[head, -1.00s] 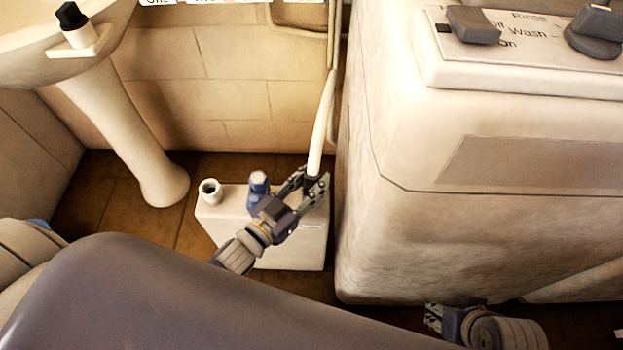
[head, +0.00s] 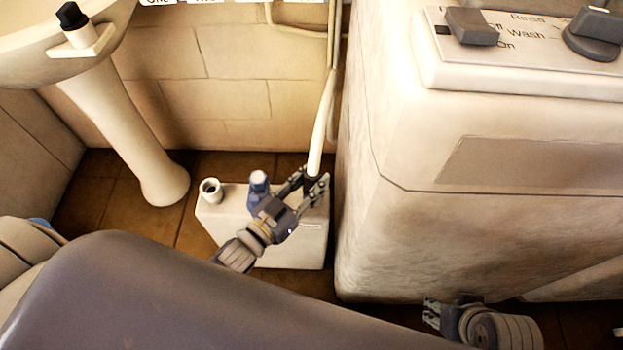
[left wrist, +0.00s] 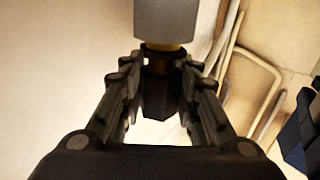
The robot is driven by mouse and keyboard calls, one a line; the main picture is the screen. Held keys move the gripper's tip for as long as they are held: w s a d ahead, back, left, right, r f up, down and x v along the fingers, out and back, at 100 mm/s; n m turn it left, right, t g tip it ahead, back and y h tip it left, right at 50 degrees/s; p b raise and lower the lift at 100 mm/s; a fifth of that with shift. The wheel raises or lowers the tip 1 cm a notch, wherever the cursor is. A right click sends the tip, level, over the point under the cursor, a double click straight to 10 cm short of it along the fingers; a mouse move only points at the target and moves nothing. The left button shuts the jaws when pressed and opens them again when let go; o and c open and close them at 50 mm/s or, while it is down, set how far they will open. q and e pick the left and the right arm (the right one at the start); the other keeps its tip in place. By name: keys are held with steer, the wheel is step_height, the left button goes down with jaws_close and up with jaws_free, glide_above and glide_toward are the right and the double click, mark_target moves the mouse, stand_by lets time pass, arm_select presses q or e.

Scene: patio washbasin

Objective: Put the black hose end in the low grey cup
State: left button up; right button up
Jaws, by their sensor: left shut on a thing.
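The black hose end (left wrist: 157,98) is between the fingers of my left gripper (left wrist: 158,92) in the left wrist view, below a pale hose section with a yellowish ring. In the head view, my left gripper (head: 316,183) is shut on it at the bottom of the white hose (head: 322,130), over the right end of a pale box. The low grey cup (head: 210,190) is a short, round, open-topped piece at the left end of that box, apart from the gripper. My right gripper (head: 433,314) is low in the head view, away from these things; its fingers are too small to judge.
A washbasin pedestal (head: 130,140) is at left. A large machine (head: 400,220) with knobs closes off the right. Brown tiled floor (head: 100,200) shows between pedestal and box.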

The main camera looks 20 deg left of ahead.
mark_target(307, 188)
arm_select(q)
steer(key=shift+f, duration=0.4)
arm_select(e)
steer(key=shift+f, duration=0.1)
arm_select(q)
steer(key=o, duration=0.9)
arm_select(e)
steer(key=shift+s, duration=0.1)
arm_select(q)
steer(key=shift+s+a, duration=0.2)
steer(key=shift+s, duration=0.25)
steer(key=shift+s+a, duration=0.25)
steer(key=shift+s, duration=0.4)
steer(key=shift+s+a+p, duration=0.15)
steer(key=shift+s+p, duration=0.15)
steer(key=shift+s+a, duration=0.1)
steer(key=shift+s, duration=0.2)
steer(key=shift+s+a, duration=0.1)
steer(key=shift+s, duration=0.15)
steer(key=shift+p+v, duration=1.05)
steer(key=shift+v, duration=2.35)
arm_select(e)
steer(key=s+x, duration=0.1)
steer(key=x, duration=0.7)
steer(key=shift+f+g, duration=0.2)
steer(key=shift+g, duration=0.1)
